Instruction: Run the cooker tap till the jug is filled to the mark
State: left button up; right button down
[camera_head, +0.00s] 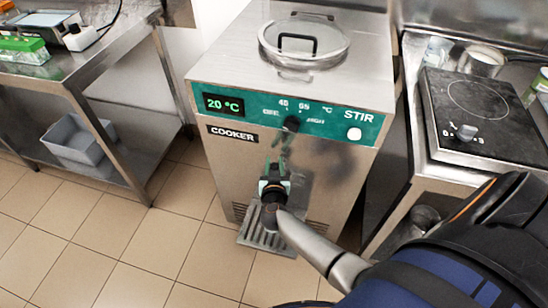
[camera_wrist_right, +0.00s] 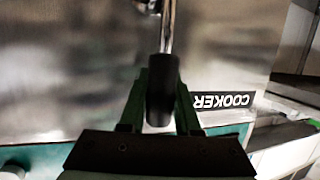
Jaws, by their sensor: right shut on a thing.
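The steel cooker (camera_head: 215,165) stands in the middle of the head view, with a green panel reading 20 °C. My right gripper (camera_head: 275,184) is at the lower part of its front. In the right wrist view, my right gripper (camera_wrist_right: 160,92) is shut on the black tap handle (camera_wrist_right: 161,100), with a green finger on each side. A thin metal stem (camera_wrist_right: 167,28) runs on from the handle. In the head view my gripper hides the tap. No jug shows clearly at the tap. My left gripper is out of view.
A slatted drip tray (camera_head: 262,240) sits below the tap. A round clear lid (camera_head: 304,42) is on the cooker's top. A black hob (camera_head: 480,110), a clear container (camera_head: 437,50) and a metal pot (camera_head: 482,62) are at right. A steel table (camera_head: 85,60) stands at left.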

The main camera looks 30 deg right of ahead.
jog(key=c, duration=0.6)
grip_release()
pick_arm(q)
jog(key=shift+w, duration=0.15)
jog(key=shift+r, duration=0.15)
